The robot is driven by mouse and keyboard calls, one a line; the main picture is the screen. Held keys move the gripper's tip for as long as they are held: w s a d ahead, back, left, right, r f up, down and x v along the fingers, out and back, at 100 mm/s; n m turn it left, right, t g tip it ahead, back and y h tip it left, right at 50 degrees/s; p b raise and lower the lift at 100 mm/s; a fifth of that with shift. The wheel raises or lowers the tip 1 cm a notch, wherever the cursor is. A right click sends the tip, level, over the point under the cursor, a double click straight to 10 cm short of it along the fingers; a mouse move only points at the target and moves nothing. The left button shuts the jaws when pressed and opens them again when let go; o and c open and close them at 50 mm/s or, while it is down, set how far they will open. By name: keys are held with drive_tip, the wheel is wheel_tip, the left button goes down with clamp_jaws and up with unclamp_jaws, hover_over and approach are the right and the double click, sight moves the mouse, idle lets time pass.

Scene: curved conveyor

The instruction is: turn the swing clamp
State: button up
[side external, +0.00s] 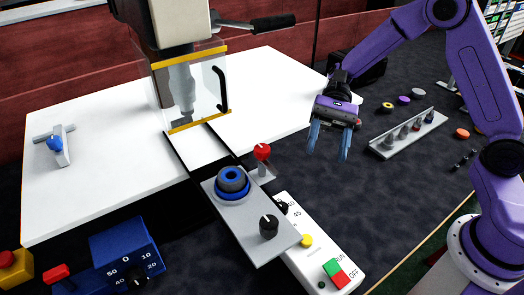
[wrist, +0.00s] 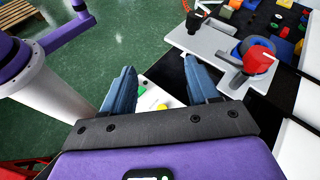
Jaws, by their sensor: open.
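A red-knobbed fitting (side external: 262,152), which looks like the swing clamp, stands on a small grey base beside the sliding plate (side external: 262,240). In the wrist view its red knob (wrist: 258,60) sits at the right, with a grey arm under it, partly in front of a blue ring. The blue ring part (side external: 233,182) rests on the plate behind a black knob (side external: 269,227). My gripper (side external: 329,152) is open and empty, pointing down, to the right of the red knob and apart from it. Its two blue fingers also show in the wrist view (wrist: 160,68).
A white control panel (side external: 322,250) with yellow, red and green buttons lies below. A press with a clear guard (side external: 200,95) stands behind the plate. A grey rack of pegs (side external: 408,133) and loose discs lie at the right. Dark surface between is clear.

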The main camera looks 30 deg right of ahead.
sight(262, 152)
drive_tip(key=w+d+f+m+t+y, duration=0.1)
drive_tip(key=w+d+m+t+y, duration=0.1)
drive_tip(key=w+m+y, duration=0.3)
drive_tip(key=w+d+f+m+t+y, duration=0.1)
drive_tip(key=w+d+m+t+y, duration=0.15)
drive_tip(key=w, duration=0.45)
drive_tip(key=shift+n+h, duration=0.25)
drive_tip(key=shift+h, duration=0.1)
drive_tip(key=x, duration=1.1)
drive_tip(key=s+x, duration=0.1)
drive_tip(key=x, duration=0.5)
drive_tip(key=shift+d+r, duration=0.1)
drive_tip(key=shift+r, duration=0.15)
drive_tip(key=c, duration=0.9)
